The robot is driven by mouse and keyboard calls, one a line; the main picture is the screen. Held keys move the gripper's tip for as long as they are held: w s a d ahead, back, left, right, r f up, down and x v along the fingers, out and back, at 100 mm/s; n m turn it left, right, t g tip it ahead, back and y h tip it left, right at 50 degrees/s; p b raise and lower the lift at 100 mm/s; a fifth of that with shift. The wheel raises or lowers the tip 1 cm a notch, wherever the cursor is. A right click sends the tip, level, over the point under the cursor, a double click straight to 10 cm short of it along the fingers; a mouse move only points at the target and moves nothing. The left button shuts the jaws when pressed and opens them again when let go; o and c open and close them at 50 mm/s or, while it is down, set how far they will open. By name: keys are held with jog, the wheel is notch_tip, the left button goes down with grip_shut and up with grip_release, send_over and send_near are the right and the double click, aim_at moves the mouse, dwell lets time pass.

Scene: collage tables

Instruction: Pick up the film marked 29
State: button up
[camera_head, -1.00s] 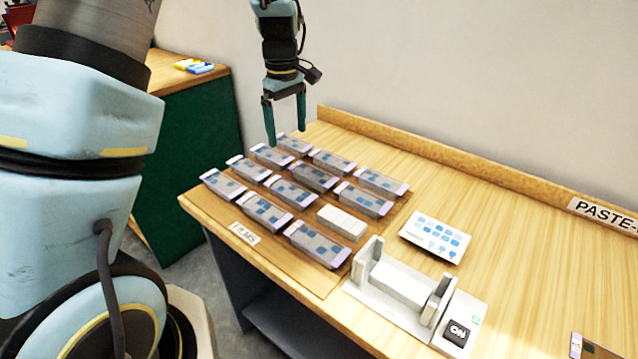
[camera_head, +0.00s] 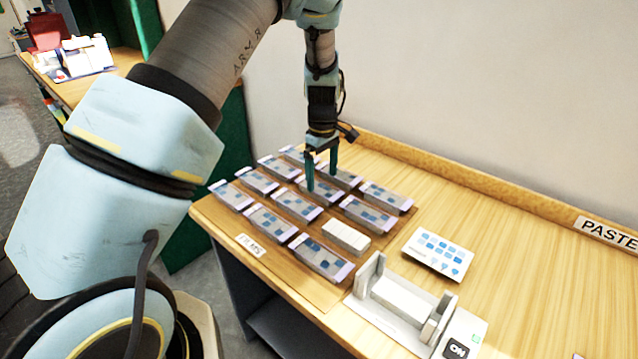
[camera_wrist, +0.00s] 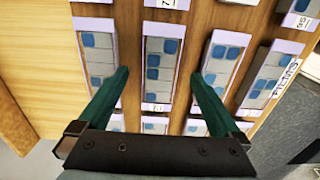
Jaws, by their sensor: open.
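Several grey films with blue squares and pale lilac ends lie in rows on a wooden board (camera_head: 284,272) in the head view. My gripper (camera_head: 321,180) points down among the back rows, open and empty. In the wrist view my gripper (camera_wrist: 160,74) has its fingers on either side of one film (camera_wrist: 165,60), apart from its long edges as far as I can see. That film's end label is small and I cannot read it surely. I cannot tell which film is marked 29; most labels are unreadable or hidden.
Films stand close on both sides. A white device (camera_head: 398,299) and a card with blue icons (camera_head: 438,253) are to the right. A raised wooden edge (camera_head: 440,168) runs along the back wall.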

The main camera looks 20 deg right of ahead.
jog(key=shift+f, duration=1)
jog(key=c, duration=1.4)
